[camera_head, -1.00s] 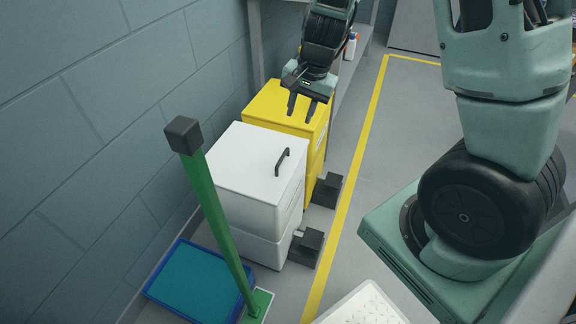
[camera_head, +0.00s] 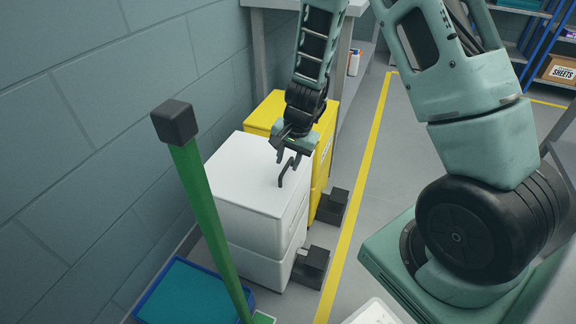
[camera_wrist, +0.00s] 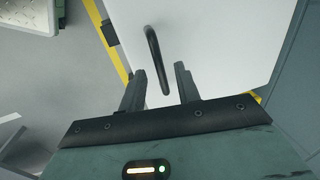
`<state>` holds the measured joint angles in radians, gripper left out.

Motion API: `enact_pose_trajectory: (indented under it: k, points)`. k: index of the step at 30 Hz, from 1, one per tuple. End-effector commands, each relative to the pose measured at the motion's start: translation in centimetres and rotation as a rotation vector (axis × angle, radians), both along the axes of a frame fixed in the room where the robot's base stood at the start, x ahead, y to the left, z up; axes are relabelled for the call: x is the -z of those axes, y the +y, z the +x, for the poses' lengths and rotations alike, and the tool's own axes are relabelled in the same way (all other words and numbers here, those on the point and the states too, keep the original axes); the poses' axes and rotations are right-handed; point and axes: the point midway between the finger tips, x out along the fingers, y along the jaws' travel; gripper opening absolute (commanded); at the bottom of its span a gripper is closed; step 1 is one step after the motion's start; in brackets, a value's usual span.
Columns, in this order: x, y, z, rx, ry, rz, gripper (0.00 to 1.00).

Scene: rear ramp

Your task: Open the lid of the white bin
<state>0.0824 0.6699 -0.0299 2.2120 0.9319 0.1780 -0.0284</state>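The white bin (camera_head: 240,180) stands against the wall, its flat lid shut. A dark bar handle (camera_head: 285,172) rises from the lid near its right edge. My gripper (camera_head: 287,153) is just above the lid at the handle's far end, pointing down. In the wrist view, the handle (camera_wrist: 154,50) reaches down toward the gap between my two open fingers (camera_wrist: 160,78). The handle's near end shows between the fingers, and neither finger clearly touches it. How far the fingers are above the lid (camera_wrist: 220,45) is hard to tell.
A yellow bin (camera_head: 268,112) stands right behind the white one. A green post (camera_head: 208,225) with a dark cap rises in front, beside a blue tray (camera_head: 185,292). Dark pedals (camera_head: 311,265) stick out at the right.

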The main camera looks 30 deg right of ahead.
Motion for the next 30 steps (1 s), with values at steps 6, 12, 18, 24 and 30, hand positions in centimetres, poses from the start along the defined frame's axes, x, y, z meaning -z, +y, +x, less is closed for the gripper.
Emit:
enact_pose_trajectory:
  k: [6,12,18,24,30]
  points:
    - [0.9,0.1,0.2,-0.001,0.0,0.0,0.33]
    - [0.8,0.1,0.2,-0.001,0.0,0.0,0.33]
    - [0.8,0.1,0.1,-0.001,0.0,0.0,0.0]
    - [0.6,0.1,0.2,-0.001,0.002,-0.002,0.0]
    - [-0.4,0.3,0.3,-0.002,0.021,-0.013,0.0]
